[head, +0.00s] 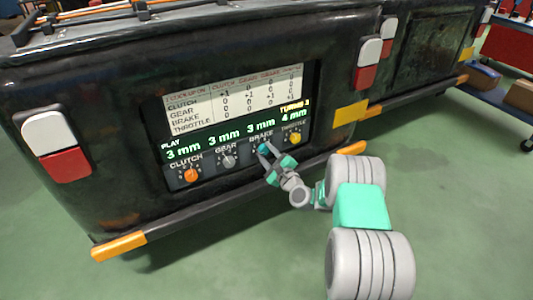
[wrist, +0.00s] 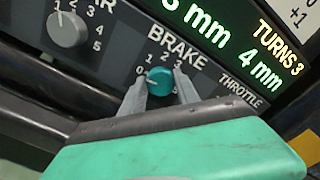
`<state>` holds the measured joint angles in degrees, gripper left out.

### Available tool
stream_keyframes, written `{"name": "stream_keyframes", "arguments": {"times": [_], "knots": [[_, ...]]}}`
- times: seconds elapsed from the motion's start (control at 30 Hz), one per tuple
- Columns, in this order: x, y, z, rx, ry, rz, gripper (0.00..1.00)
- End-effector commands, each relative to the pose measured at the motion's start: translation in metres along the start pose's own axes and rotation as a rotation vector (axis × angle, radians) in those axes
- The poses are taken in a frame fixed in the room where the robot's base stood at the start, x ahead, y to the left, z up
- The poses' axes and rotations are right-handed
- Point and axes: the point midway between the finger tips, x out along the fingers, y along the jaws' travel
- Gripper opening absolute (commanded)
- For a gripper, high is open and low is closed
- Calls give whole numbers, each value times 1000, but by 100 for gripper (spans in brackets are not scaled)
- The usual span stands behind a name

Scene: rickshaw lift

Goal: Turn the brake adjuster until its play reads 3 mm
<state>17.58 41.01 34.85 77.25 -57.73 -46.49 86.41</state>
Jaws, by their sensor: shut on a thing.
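The brake adjuster is a teal knob (wrist: 160,80) under the BRAKE label in the wrist view. My gripper (head: 266,152) reaches it from the lower right in the head view; in the wrist view its two grey fingers (wrist: 157,90) are shut on the knob's sides. The knob's dial has numbers around it, partly hidden by the fingers. In the head view the play display (head: 235,137) reads 3 mm for clutch, gear and brake, and 4 mm for throttle. The display also shows TURNS 3.
The orange clutch knob (head: 191,175) and grey gear knob (head: 229,161) are left of my gripper, and the yellow throttle knob (head: 295,138) is right. A printed table (head: 235,98) is above the display. An orange-tipped bumper bar (head: 200,210) runs below the panel.

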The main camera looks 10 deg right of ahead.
Motion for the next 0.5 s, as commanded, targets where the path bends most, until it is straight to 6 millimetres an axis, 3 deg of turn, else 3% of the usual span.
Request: {"name": "stream_keyframes", "arguments": {"times": [0.03, 0.07, 0.3, 0.5], "knots": [[0, 0, 0, -1, 1, 0, 0], [0, 0, 0, -1, 1, 0, 39], [0, 0, 0, 0, 1, 0, 59], [0, 0, 0, 0, 0, 0, 59]]}}
